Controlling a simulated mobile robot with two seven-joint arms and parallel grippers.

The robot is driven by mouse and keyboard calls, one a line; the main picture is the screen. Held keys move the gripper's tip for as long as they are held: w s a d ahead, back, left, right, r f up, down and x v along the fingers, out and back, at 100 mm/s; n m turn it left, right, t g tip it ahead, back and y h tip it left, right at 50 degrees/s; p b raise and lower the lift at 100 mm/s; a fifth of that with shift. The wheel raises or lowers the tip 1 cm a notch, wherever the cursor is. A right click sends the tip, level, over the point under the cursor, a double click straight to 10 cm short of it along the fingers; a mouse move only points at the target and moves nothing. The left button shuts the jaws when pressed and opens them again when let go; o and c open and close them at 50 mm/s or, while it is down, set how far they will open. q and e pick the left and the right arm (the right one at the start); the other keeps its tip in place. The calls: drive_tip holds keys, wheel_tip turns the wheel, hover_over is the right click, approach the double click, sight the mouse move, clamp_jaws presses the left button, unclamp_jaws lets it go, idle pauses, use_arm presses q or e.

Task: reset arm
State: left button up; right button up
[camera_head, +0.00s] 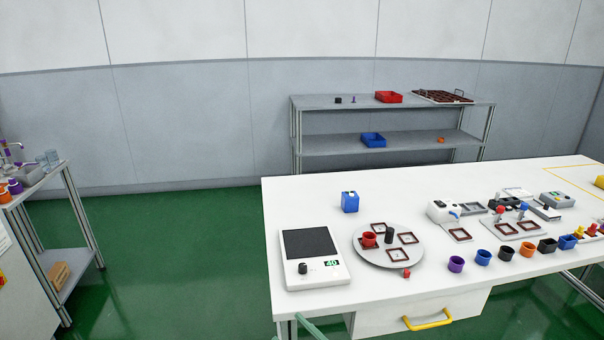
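Neither of my grippers is in view. A thin teal-green piece (310,327) pokes in at the bottom edge in front of the white table (330,215); I cannot tell what it belongs to. On the table, a round grey turntable (372,257) carries several dark square frames, a red pot (369,240) and a dark cylinder (389,235). A white scale (312,258) with a black plate and a green display stands to its left.
A blue box (350,201) stands behind the turntable. Several coloured pots, including a purple one (456,264), line the table's right front. A yellow drawer handle (427,319) sticks out in front. A grey shelf (390,143) stands behind; a cart (62,245) stands left. Green floor between is clear.

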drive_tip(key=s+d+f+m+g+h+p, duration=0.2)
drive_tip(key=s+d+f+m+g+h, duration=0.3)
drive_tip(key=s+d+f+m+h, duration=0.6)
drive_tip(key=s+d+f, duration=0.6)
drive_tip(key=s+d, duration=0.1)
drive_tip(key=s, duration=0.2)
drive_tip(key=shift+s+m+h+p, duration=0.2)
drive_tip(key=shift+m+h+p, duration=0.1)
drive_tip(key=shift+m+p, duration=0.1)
